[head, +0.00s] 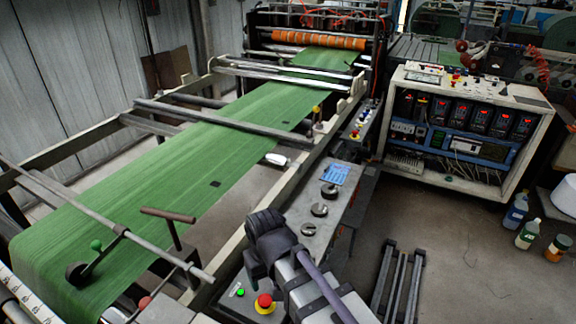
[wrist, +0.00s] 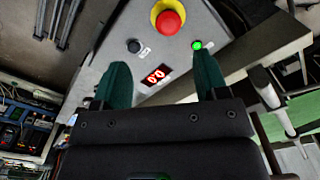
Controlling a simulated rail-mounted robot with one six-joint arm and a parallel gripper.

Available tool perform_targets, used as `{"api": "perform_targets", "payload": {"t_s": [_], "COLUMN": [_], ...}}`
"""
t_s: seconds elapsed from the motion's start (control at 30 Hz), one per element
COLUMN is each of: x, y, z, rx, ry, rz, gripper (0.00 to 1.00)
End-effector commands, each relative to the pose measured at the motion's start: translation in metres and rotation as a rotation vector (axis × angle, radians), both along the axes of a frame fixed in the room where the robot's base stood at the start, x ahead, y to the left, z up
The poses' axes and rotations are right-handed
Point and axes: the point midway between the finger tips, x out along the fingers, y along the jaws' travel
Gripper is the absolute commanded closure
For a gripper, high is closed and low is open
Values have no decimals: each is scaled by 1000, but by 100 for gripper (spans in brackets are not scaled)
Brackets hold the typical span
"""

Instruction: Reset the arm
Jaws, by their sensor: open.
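My gripper (wrist: 162,72) is open in the wrist view, with two dark green fingers apart and nothing between them. It faces a grey control panel (wrist: 190,48). The panel carries a red mushroom button on a yellow collar (wrist: 168,18), a lit green button (wrist: 197,45), a black knob (wrist: 134,46) and a small red-digit display (wrist: 156,75). In the head view the red button (head: 264,302) and green button (head: 240,292) show beside my arm at the bottom. The fingertips cannot be made out in the head view. Contact with the panel cannot be told.
A green woven web (head: 190,155) runs through the machine frame to an orange roller (head: 318,40). A blue sheet (head: 335,174) and round knobs (head: 319,209) are on the console. An instrument cabinet (head: 397,78) and several bottles (head: 515,212) stand right. Some concrete floor (head: 465,250) is clear.

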Motion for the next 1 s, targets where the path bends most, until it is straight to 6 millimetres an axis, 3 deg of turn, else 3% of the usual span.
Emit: {"api": "perform_targets", "payload": {"t_s": [0.2, 0.3, 0.4, 0.5, 1.0], "x": [20, 21, 22, 23, 23], "y": [-148, -210, -246, -258, -256], "z": [0, 0, 0, 0, 0], "rx": [-1, -1, -1, -1, -1], "ry": [-1, -1, -1, -1, -1], "rz": [-282, -426, -515, -543, -539], "gripper": [33, 33, 33, 33, 33]}}
